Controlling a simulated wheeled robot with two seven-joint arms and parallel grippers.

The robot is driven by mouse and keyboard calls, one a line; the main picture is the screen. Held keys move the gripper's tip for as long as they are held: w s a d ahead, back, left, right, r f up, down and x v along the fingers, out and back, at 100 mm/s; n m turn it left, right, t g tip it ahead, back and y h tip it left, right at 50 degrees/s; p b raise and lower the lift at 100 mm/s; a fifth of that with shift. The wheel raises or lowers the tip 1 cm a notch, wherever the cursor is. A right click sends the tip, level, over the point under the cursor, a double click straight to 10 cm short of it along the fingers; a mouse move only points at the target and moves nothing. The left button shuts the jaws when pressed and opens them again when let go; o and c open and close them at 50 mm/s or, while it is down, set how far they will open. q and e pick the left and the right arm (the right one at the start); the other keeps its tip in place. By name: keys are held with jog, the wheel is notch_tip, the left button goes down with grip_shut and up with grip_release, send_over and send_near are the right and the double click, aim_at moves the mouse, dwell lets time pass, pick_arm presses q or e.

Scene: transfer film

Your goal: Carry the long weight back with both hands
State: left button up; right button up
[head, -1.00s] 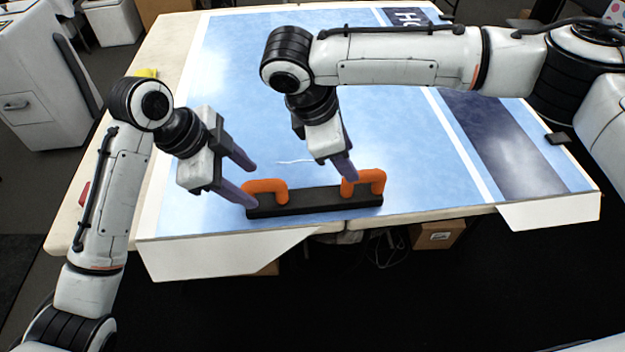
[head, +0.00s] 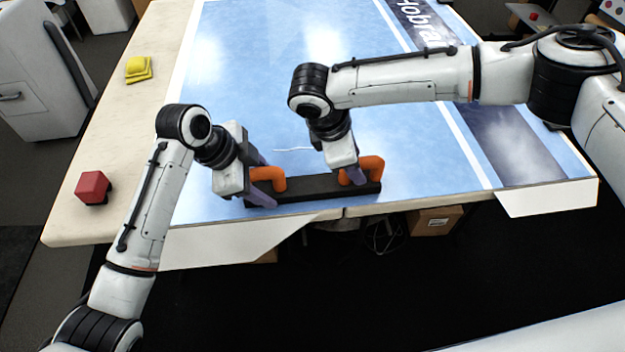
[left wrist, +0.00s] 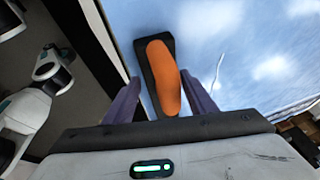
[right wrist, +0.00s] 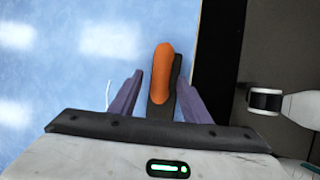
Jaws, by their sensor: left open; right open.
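The long weight is a black bar (head: 313,188) with two orange handles, lying near the front edge of the blue-topped table. My left gripper (head: 262,188) is open at the left handle (head: 273,176). In the left wrist view, its purple fingers (left wrist: 160,98) stand on both sides of the orange handle (left wrist: 164,78). My right gripper (head: 346,176) is at the right handle (head: 372,168). In the right wrist view, its open fingers (right wrist: 156,98) stand on both sides of that orange handle (right wrist: 163,75). Whether any finger touches a handle cannot be told.
A red block (head: 93,187) and a yellow object (head: 139,69) lie on the bare left strip of the table (head: 130,130). The blue surface behind the weight is mostly clear. A cardboard box (head: 434,220) is below the front edge.

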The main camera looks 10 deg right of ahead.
pick_arm(q)
jog(key=shift+x, duration=0.75)
pick_arm(e)
jog(key=shift+x, duration=0.8)
pick_arm(q)
jog(key=shift+c, duration=0.4)
pick_arm(e)
jog(key=shift+c, duration=0.4)
pick_arm(q)
grip_shut()
pick_arm(e)
grip_shut()
jog(key=shift+r, duration=0.1)
pick_arm(q)
jog(key=shift+w+r, duration=0.15)
jog(key=shift+r, duration=0.2)
pick_arm(e)
jog(key=shift+w+r, duration=0.2)
